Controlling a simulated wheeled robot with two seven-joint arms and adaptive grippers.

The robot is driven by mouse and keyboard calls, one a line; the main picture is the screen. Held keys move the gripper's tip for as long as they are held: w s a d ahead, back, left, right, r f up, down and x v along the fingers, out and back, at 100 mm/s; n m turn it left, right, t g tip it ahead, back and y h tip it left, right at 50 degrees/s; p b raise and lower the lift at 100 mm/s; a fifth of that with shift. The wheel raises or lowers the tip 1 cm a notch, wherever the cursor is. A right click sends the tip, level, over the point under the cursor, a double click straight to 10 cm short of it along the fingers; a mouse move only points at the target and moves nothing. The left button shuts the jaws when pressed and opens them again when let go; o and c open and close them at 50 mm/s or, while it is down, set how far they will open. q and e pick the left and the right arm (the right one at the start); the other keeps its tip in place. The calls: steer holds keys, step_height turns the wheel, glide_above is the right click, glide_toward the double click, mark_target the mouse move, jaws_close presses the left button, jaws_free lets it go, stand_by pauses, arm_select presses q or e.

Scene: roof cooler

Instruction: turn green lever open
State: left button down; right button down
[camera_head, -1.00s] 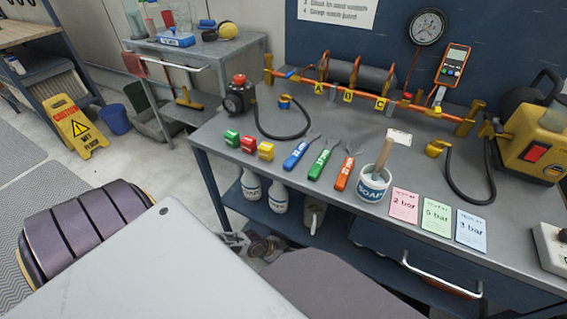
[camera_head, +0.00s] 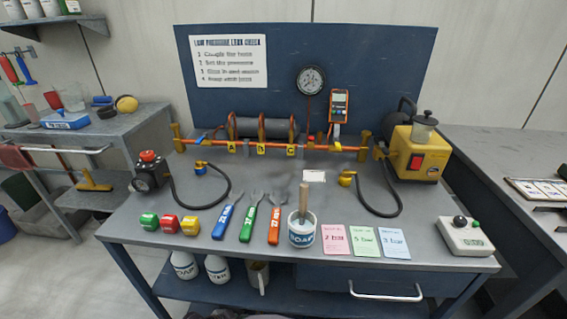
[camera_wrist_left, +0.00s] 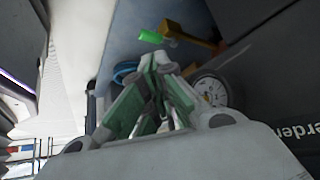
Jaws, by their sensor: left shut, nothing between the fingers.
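In the left wrist view, a small bright green piece (camera_wrist_left: 150,37) lies beside a brass-coloured fitting (camera_wrist_left: 188,36); it may be the green lever, but its shape and angle are unclear. My left gripper (camera_wrist_left: 160,68) is shut and empty, with its fingertips apart from the green piece in the picture. In the head view, a copper pipe (camera_head: 218,147) runs along the back of the workbench (camera_head: 160,205). A blue lever (camera_head: 201,139) shows near its left end. I cannot pick out a green lever on the pipe there. Neither gripper shows in the head view.
A round gauge (camera_wrist_left: 210,90) and a blue ring (camera_wrist_left: 125,71) show near the left fingers. On the bench are a yellow pump (camera_head: 420,150), black hoses, a green-handled wrench (camera_head: 249,222), a soap pot (camera_head: 302,231) and coloured cards. A side cart (camera_head: 60,135) stands left.

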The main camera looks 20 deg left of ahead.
arm_select(q)
steer(key=shift+d, duration=0.1)
